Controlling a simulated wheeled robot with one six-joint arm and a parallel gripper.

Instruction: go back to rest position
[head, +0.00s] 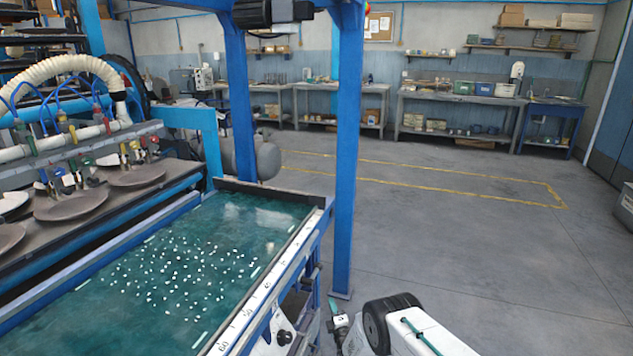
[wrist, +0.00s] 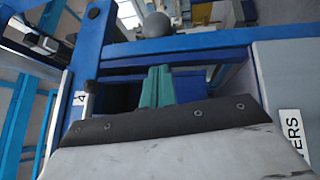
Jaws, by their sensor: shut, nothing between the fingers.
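My gripper (head: 334,308) is low in the head view, right of the plate dryer's green table and close to the foot of the blue post. Its teal fingers (wrist: 157,88) are together in the middle of the wrist view, with nothing visible between them. My white arm reaches in from the bottom right of the head view. I cannot tell how close the fingers are to the blue frame behind them.
The green table (head: 205,255) has many white dots and a pale rail (head: 268,290) on its right edge. A blue post (head: 347,170) stands beside it. Several brown plates (head: 85,200) lie at left. Open floor (head: 480,260) spreads right, with workbenches (head: 460,108) behind.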

